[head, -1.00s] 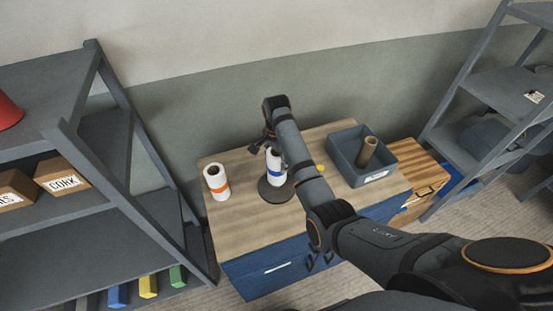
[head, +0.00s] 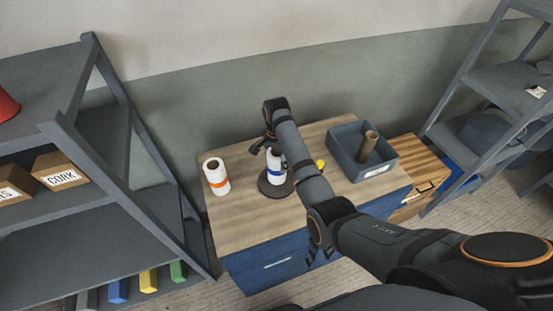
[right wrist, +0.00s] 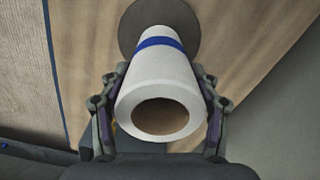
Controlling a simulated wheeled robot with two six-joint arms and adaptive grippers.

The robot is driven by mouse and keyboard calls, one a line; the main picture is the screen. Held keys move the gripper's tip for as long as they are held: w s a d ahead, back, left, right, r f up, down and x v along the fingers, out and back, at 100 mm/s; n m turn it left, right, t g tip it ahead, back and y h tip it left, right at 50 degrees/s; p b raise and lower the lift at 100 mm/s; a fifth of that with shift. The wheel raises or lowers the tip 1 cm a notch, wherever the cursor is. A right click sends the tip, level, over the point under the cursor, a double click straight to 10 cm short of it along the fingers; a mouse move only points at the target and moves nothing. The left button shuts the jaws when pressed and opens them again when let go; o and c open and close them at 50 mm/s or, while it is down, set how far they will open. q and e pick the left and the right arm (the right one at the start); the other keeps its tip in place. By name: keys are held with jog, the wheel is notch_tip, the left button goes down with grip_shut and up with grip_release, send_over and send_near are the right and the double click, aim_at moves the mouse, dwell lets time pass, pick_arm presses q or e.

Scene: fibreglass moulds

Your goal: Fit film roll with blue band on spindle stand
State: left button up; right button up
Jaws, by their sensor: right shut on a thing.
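The white film roll with the blue band (head: 274,165) stands upright over the round dark base of the spindle stand (head: 266,190). In the right wrist view the roll (right wrist: 160,85) is above the grey disc (right wrist: 133,20), with its brown hollow core facing the camera. No spindle tip shows in the core, and I cannot tell whether the roll's lower end touches the base. My right gripper (right wrist: 160,103) has a finger on each side of the roll and is shut on it. In the head view the gripper (head: 268,146) is partly hidden by its arm. My left gripper is out of view.
A white roll with an orange band (head: 216,176) stands left on the wooden table top (head: 240,225). A grey bin (head: 345,165) with a brown tube (head: 367,146) is at right. A small yellow thing (head: 320,164) lies between. Shelves (head: 95,130) stand on the left.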

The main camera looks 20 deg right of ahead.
jog(key=shift+f, duration=0.6)
jog(key=o, duration=1.6)
notch_tip(320, 180, up, 8)
jog(key=shift+f, duration=0.25)
